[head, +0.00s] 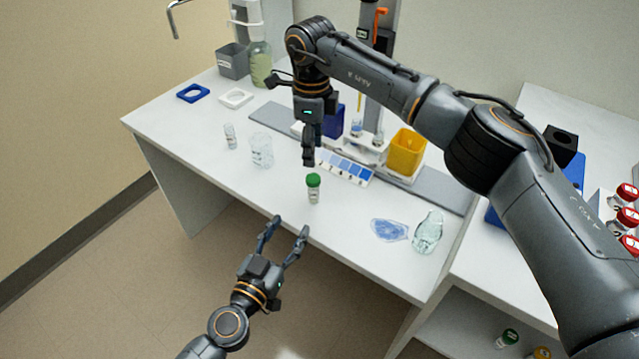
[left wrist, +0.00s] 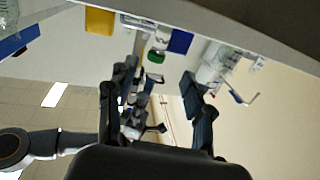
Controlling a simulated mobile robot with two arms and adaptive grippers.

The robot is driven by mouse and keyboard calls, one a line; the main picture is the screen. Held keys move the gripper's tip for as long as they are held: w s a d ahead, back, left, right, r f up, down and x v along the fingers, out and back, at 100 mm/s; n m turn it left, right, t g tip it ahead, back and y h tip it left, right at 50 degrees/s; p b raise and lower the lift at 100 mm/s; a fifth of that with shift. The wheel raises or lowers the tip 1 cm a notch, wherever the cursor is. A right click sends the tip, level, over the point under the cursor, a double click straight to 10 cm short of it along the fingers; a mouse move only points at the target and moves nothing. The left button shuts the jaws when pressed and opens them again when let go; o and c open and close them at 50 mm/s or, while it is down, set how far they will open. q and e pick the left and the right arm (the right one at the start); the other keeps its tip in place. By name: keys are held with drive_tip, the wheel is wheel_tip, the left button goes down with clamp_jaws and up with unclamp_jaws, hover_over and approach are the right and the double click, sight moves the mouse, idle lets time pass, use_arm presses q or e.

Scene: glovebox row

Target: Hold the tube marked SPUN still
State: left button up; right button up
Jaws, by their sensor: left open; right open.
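A small clear tube with a green cap (head: 313,188) stands upright near the front edge of the white bench; its label is too small to read. A green cap (left wrist: 155,57) also shows between my fingers in the left wrist view. My left gripper (head: 288,226) is open and empty, in front of the bench edge, its fingers pointing toward the tube but apart from it. My right gripper (head: 308,160) points down just behind the tube, seen edge-on, holding nothing that I can see.
A blue-and-white strip card (head: 346,168) and a yellow bin (head: 406,153) stand behind. A beaker (head: 261,151) and a vial (head: 230,136) are left. A blue patterned piece (head: 389,230) and a glass flask (head: 428,232) are right. Red-capped tubes (head: 628,218) stand far right.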

sight(311, 192)
use_arm(q)
drive_tip(key=x, duration=1.3)
drive_tip(key=shift+w, duration=0.25)
drive_tip(key=shift+c, duration=0.2)
clamp_jaws()
